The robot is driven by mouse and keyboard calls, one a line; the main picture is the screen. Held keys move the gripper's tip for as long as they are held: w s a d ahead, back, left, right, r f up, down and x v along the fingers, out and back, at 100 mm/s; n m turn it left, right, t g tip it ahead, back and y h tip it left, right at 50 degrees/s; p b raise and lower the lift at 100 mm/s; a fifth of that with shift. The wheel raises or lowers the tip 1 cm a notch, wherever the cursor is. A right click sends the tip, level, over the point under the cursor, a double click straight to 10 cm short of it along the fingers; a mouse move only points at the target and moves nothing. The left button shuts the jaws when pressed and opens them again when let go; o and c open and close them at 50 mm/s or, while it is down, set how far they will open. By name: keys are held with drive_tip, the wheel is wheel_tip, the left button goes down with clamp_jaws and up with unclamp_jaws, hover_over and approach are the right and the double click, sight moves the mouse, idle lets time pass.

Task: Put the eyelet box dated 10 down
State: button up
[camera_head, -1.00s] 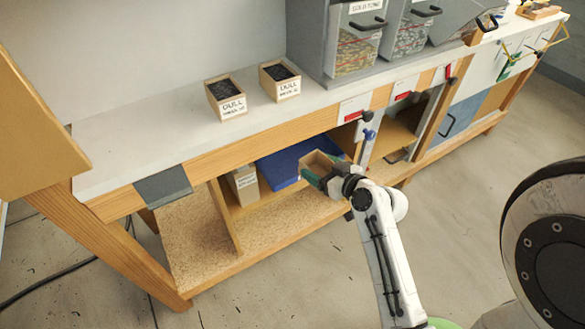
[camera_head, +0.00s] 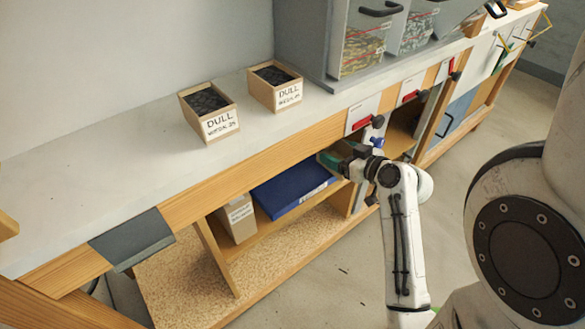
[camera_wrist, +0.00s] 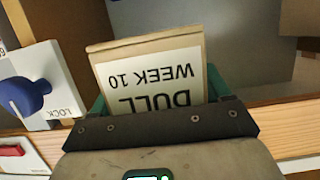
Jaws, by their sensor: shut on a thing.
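The held eyelet box (camera_wrist: 147,50) is a small cardboard box with a white label reading DULL, WEEK 10, upside down in the wrist view. My gripper (camera_wrist: 155,95) is shut on it, with green fingers on both sides. In the head view my gripper (camera_head: 343,156) is at the bench's front edge, just below the red-handled panels. There only a sliver of the box shows beside the fingers; the rest is hidden. I cannot tell whether it touches anything.
Two dark-filled DULL boxes (camera_head: 209,111) (camera_head: 275,84) stand on the grey bench top (camera_head: 110,150), with clear room to their left. Below, a blue flat case (camera_head: 291,185) and a labelled carton (camera_head: 237,218) sit on the shelf. A blue knob on a LOCK plate (camera_wrist: 45,95) is close left of my gripper.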

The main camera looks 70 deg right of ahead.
drive_tip(key=w+d+f+b, duration=0.1)
drive_tip(key=w+f, duration=0.1)
drive_tip(key=w, duration=0.1)
drive_tip(key=w+d+f+b, duration=0.1)
drive_tip(key=w+d+f, duration=0.1)
drive_tip(key=w+f, duration=0.1)
drive_tip(key=w+d+f+b, duration=0.1)
drive_tip(key=w+f, duration=0.2)
drive_tip(key=w, duration=0.2)
drive_tip(key=shift+d+f, duration=0.25)
drive_tip(key=shift+d, duration=0.15)
drive_tip(key=shift+w+f, duration=0.15)
drive_tip(key=shift+w+d+f+b, duration=0.15)
drive_tip(key=shift+f+b, duration=0.3)
drive_tip(key=shift+f, duration=0.5)
drive_tip(key=shift+w+f+b, duration=0.1)
drive_tip(key=shift+f+b, duration=0.35)
drive_tip(key=shift+f, duration=0.45)
drive_tip(key=shift+f, duration=0.2)
drive_tip(key=o, duration=1.1)
drive_tip(key=shift+r, duration=0.1)
